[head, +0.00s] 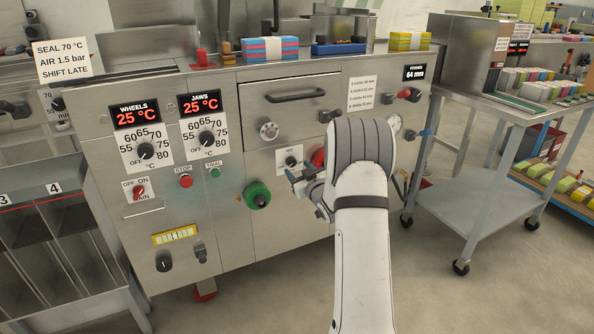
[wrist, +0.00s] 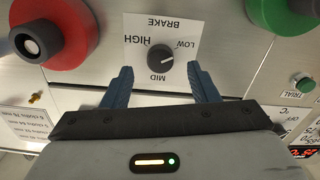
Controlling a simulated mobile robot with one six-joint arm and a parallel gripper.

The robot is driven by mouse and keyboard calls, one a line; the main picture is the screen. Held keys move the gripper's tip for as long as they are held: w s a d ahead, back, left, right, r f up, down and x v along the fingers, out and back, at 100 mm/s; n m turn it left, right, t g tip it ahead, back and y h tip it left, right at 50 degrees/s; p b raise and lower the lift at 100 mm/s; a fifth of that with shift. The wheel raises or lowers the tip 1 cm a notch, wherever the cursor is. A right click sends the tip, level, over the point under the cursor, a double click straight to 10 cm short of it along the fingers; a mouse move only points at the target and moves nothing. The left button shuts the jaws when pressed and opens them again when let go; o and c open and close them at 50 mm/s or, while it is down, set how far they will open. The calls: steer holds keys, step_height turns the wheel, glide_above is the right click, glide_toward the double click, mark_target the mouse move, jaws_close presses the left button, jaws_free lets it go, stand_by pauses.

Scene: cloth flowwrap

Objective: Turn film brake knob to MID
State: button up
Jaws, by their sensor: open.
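The film brake knob (wrist: 161,58) is a small dark round knob on a white plate (wrist: 140,80) marked BRAKE, LOW, MID and HIGH, upside down in the wrist view. Its pointer seems to face the LOW mark, though it is small. In the head view the knob (head: 290,161) shows just above my gripper. My gripper (wrist: 160,73) is open and empty. Its two blue fingers stand either side of the plate's MID edge, apart from the knob. In the head view my gripper (head: 297,179) is partly hidden by my arm.
A green knob (wrist: 278,14) is at upper right, with the green TRIAL button (wrist: 305,83) below. The head view shows a STOP button (head: 186,181) and two temperature dials farther left.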

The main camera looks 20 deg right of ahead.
mark_target(293, 163)
steer(key=shift+w+b, duration=0.3)
steer(key=shift+w, duration=1.35)
steer(key=shift+c, duration=0.2)
steer(key=c, duration=0.9)
steer(key=shift+d+r, duration=0.1)
steer(key=shift+d, duration=0.2)
steer(key=shift+c, duration=0.2)
steer(key=shift+a+m, duration=0.25)
steer(key=shift+m, duration=0.05)
